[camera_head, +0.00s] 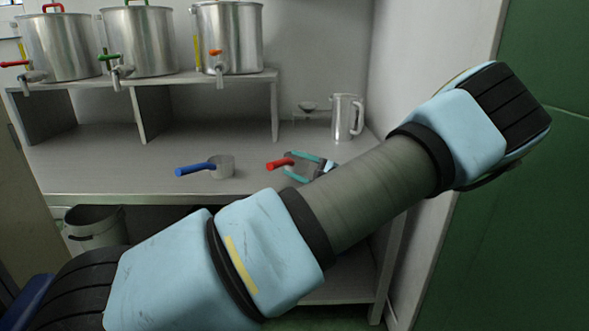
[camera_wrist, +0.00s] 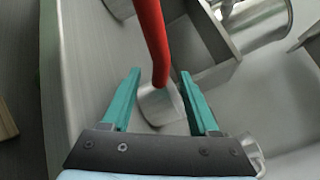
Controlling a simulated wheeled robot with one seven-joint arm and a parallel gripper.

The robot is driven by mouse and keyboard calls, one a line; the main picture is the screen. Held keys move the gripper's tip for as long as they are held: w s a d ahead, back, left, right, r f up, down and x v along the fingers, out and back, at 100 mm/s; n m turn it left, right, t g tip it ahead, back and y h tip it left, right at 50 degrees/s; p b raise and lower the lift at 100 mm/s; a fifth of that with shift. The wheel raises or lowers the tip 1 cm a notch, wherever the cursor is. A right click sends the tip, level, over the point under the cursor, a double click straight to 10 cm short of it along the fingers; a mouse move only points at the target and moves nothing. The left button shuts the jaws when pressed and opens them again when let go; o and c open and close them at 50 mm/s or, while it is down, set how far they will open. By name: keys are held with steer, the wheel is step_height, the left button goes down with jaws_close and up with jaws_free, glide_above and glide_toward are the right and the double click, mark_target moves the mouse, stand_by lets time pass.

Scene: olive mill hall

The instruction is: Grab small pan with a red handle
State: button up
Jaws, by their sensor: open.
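The small pan's red handle (camera_head: 280,163) points left in the head view, above the workbench. In the wrist view the red handle (camera_wrist: 153,40) runs down from the top edge to a small grey metal pan body (camera_wrist: 161,108). My gripper (camera_wrist: 160,74) is open, with one teal finger on each side of the pan body in that view. In the head view my gripper (camera_head: 292,165) reaches in from the right, and its fingers partly hide the pan body. I cannot tell whether the fingers touch it.
A similar pan with a blue handle (camera_head: 196,169) stands to the left on the workbench (camera_head: 110,165). A metal jug (camera_head: 344,118) stands behind my gripper. A raised shelf (camera_head: 205,77) holds several steel vats with taps. A bin (camera_head: 95,228) is under the bench.

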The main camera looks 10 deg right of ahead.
jaws_close()
stand_by(0.4)
